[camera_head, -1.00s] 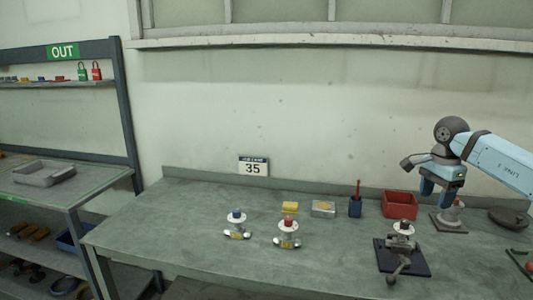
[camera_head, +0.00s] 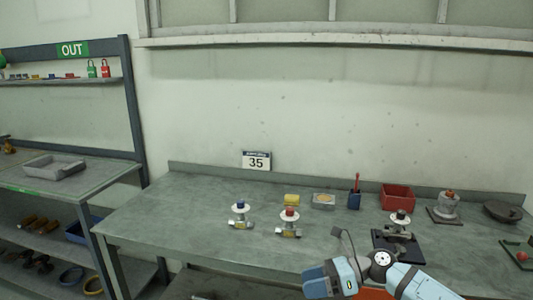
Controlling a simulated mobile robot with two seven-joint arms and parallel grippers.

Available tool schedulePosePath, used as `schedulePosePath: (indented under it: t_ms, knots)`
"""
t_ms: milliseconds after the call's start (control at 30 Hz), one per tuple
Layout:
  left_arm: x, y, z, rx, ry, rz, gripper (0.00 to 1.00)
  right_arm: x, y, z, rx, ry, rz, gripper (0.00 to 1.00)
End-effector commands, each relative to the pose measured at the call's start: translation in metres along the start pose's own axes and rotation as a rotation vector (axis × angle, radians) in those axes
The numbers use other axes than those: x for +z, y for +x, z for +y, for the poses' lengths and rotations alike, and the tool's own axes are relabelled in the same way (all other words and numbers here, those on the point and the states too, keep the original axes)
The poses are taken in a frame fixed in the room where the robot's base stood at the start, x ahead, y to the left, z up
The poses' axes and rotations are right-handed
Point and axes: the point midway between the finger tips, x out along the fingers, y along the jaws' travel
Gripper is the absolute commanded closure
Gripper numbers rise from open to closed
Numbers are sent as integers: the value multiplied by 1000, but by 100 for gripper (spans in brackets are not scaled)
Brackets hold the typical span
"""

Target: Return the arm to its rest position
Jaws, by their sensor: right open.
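My right arm comes in low at the right, in front of the bench. Its light-blue right gripper (camera_head: 322,281) is near the bottom edge, by the bench's front edge, pointing left. It is open, and I see nothing held in it, though its fingertips are partly cut off by the frame. My left gripper is not in view. The valve on the dark plate (camera_head: 398,226) stands behind the right arm, which hides part of the plate. A blue-topped valve (camera_head: 240,213) and a red-topped valve (camera_head: 289,221) stand upright on the bench, clear of the gripper.
The bench (camera_head: 180,215) also holds a yellow block (camera_head: 291,199), a blue cup (camera_head: 354,200), a red bin (camera_head: 397,197), a grey stand with an orange top (camera_head: 447,207) and a dark round disc (camera_head: 502,211). A shelf rack (camera_head: 129,100) stands left. The bench's left part is clear.

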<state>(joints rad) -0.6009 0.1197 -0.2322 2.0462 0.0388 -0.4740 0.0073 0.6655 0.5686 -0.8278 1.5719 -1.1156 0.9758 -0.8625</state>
Motion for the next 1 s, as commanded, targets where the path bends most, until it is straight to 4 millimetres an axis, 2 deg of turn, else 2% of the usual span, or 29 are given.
schedulePosePath:
  t_ms: [33,133,267,367,467,567,700,800,967,1000]
  knots:
    - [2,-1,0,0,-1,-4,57,-7,17,12,17,113,-114,44]
    - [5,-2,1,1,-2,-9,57,-12,34,29,34,362,-342,44]
    - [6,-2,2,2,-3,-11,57,-26,40,40,51,718,-625,44]
    - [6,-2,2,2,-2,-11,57,-47,35,45,59,1011,-830,44]
    - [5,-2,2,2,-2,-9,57,-79,26,47,61,1316,-1028,44]
    - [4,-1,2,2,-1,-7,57,-121,15,53,59,1627,-1219,44]
    - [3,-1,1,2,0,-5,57,-189,1,70,45,2035,-1462,44]
    - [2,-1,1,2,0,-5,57,-231,-6,86,32,2264,-1599,44]
    - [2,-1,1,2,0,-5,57,-286,-13,118,9,2557,-1776,44]
    - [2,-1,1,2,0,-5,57,-299,-14,127,-2,-2543,1761,44]
